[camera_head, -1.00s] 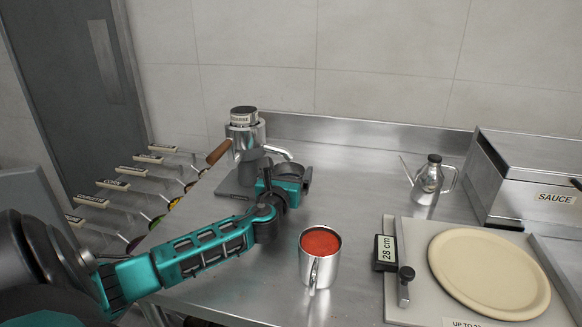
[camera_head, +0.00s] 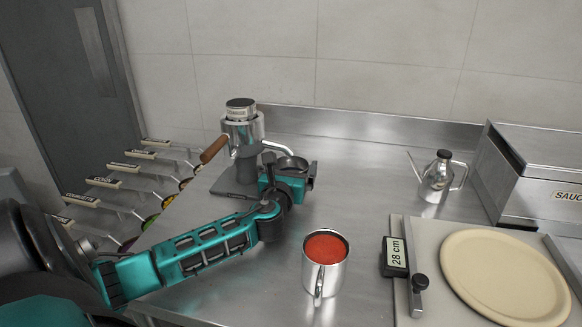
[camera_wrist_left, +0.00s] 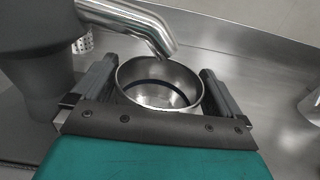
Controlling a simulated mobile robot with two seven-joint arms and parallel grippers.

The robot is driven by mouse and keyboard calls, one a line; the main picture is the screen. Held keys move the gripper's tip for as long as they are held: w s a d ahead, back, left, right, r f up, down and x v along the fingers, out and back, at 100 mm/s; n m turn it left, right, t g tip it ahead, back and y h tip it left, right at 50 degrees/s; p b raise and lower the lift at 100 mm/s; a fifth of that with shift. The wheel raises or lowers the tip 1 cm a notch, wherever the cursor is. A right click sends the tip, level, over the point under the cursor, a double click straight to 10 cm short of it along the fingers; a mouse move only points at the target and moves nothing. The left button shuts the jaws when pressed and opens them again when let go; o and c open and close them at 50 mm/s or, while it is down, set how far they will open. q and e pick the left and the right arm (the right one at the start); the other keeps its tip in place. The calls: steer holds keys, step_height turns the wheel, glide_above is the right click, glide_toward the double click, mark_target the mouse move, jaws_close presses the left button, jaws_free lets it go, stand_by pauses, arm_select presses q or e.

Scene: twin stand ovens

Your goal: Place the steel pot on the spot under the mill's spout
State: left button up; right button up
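The mill (camera_head: 242,130), with a steel body, wooden handle and curved spout, stands at the back left of the counter. The steel pot (camera_head: 291,163) is a small round bowl shape just right of the mill, near the spout's end. My left gripper (camera_head: 293,172) has its fingers on both sides of the pot and appears shut on it. In the left wrist view the pot (camera_wrist_left: 160,95) looks empty, and the spout (camera_wrist_left: 140,25) reaches over its far rim. The spot below and the pot's base are hidden. My right gripper is not in view.
A steel mug of red sauce (camera_head: 326,248) stands in front of the gripper. An oil can (camera_head: 437,178), a sauce box (camera_head: 535,180) and a board with a dough disc (camera_head: 505,275) are to the right. Labelled containers (camera_head: 120,185) line the left.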

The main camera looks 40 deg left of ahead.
arm_select(q)
steer(key=shift+s+d+r, duration=0.1)
steer(key=shift+s, duration=0.05)
steer(key=p+v, duration=0.1)
steer(key=v, duration=1)
steer(key=shift+s+d+r, duration=0.1)
steer(key=shift+s, duration=0.2)
